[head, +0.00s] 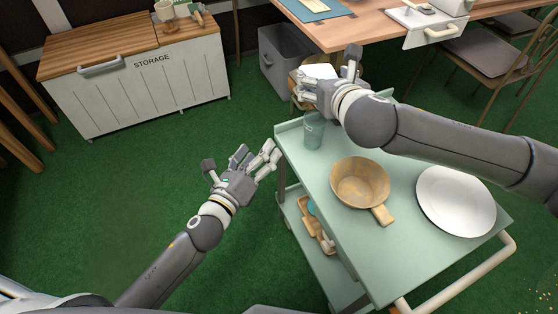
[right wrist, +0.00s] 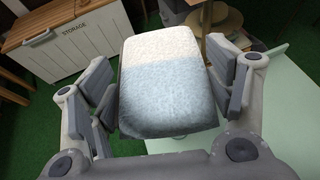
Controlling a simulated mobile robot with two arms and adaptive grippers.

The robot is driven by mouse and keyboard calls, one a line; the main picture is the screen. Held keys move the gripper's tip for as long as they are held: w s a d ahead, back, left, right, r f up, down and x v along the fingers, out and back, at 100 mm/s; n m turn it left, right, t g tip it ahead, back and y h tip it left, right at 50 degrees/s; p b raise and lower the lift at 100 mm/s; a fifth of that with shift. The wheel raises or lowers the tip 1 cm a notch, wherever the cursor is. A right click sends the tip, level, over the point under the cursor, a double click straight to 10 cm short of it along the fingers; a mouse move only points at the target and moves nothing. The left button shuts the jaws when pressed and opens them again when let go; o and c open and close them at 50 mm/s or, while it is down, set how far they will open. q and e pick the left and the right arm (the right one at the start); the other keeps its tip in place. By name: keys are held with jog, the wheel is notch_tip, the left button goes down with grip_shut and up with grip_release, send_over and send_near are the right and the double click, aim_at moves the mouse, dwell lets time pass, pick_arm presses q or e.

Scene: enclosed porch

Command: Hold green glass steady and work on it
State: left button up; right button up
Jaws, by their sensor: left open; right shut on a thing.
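The green glass (head: 314,132) is a translucent tumbler. It stands upright at the far left corner of the pale green cart top. My left gripper (head: 262,160) is open and empty, left of the cart edge and apart from the glass. My right gripper (head: 325,82) is above and just behind the glass. It is shut on a soft block, white and pale blue, like a sponge or folded cloth (right wrist: 172,80), which fills the space between the fingers in the right wrist view. The block hides most of what lies beyond it there, and I cannot make out the glass.
The cart top (head: 300,165) also holds a wooden pan-shaped bowl (head: 360,182) with a handle and a white plate (head: 455,200). A lower shelf carries a wooden tray (head: 318,222). A storage chest (head: 140,85), grey bin (head: 285,60) and wooden table (head: 350,30) stand behind. Green floor left is clear.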

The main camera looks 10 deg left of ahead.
aim_at(308, 137)
pick_arm(q)
jog(key=w+d+m+h, duration=0.1)
jog(key=w+d+m, duration=0.2)
jog(key=d, duration=0.1)
jog(key=w+d+f+m+g+h, duration=0.1)
jog(key=w+d+m+h, duration=0.1)
jog(key=w+d+m, duration=0.1)
jog(key=w+d+m+h, duration=0.2)
jog(key=w+d+m, duration=0.1)
jog(key=d+m, duration=0.1)
jog(key=shift+w+d+f+m+g, duration=0.15)
jog(key=shift+w+d+m+g, duration=0.05)
jog(key=shift+d+m+g, duration=0.25)
jog(key=shift+c, duration=0.5)
jog(key=c, duration=1.1)
jog(key=shift+o, duration=0.2)
